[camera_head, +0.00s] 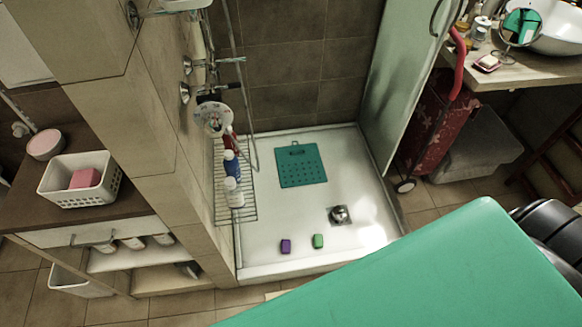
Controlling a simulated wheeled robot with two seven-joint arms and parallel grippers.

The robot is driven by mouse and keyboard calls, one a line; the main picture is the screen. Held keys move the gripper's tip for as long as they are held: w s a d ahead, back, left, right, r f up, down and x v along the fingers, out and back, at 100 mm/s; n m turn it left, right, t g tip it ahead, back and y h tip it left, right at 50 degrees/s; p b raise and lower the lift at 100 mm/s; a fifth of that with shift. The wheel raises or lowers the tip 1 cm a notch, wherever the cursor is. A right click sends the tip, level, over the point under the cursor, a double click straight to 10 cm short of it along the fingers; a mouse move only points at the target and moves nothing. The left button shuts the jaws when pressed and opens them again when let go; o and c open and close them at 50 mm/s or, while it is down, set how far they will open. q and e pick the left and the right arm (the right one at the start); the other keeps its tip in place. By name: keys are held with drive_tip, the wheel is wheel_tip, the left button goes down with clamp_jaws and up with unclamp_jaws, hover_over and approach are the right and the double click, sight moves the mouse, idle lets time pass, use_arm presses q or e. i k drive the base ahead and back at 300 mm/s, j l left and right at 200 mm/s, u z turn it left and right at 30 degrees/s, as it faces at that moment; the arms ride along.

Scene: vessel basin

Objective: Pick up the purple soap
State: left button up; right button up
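The purple soap (286,246) is a small block lying on the white floor of the shower tray (262,269), near its front edge. A small green block (318,241) lies just to its right, with a gap between them. Nothing covers the purple soap. Neither of my grippers can be made out in the head view, so nothing is seen holding or touching the soap.
A large smooth green surface fills the lower right and hides the floor there. A teal mat (301,165) and a metal drain (339,215) are in the tray. A wire rack (236,207) with bottles stands at left. A glass panel (405,75) bounds the right.

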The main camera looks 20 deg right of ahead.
sight(286, 244)
drive_tip(key=k+l+z, duration=0.1)
drive_tip(key=k+z, duration=0.15)
drive_tip(key=k+l+z, duration=0.2)
drive_tip(key=i+l+u, duration=0.15)
drive_tip(key=l, duration=0.2)
drive_tip(key=i+l+u, duration=0.1)
drive_tip(key=l, duration=0.3)
drive_tip(key=i+l+u, duration=0.15)
drive_tip(key=l, duration=0.25)
drive_tip(key=i+l+u, duration=0.1)
drive_tip(key=l, duration=0.3)
drive_tip(key=i+l+u, duration=0.15)
drive_tip(key=l, duration=0.25)
